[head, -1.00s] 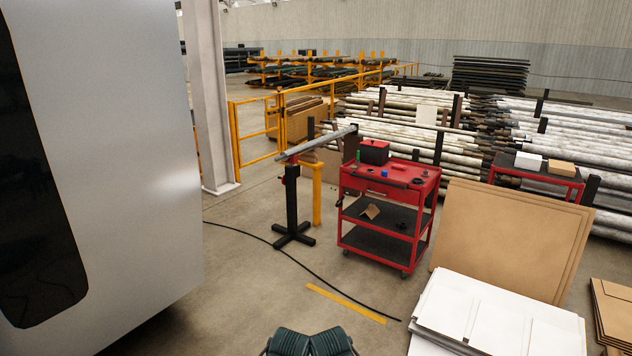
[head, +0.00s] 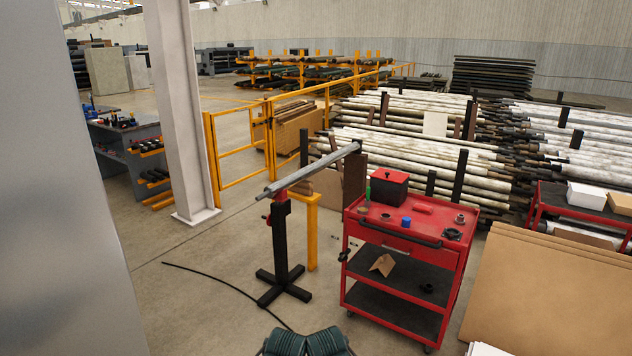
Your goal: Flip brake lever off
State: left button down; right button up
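I cannot make out a brake lever in the head view. A black stand (head: 281,245) with a cross-shaped foot and a red top holds up a long grey bar (head: 308,170), which slopes up to the right. A small red part shows near the top of the stand, too small to tell what it is. A large grey panel or machine side (head: 60,220) fills the left edge. Neither of my grippers is in view.
A red tool cart (head: 405,240) stands right of the stand. A yellow post (head: 312,235) is just behind the stand. A black cable (head: 225,290) lies on the floor. Brown sheets (head: 550,290) lean at the right. Open floor lies left of the stand.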

aim_at(341, 259)
jog(key=i+j+z, duration=0.15)
jog(key=i+z, duration=0.25)
jog(key=i, duration=0.35)
jog(key=i+j+z, duration=0.35)
jog(key=i, duration=0.3)
jog(key=i+j+z, duration=0.4)
jog(key=i+j, duration=0.25)
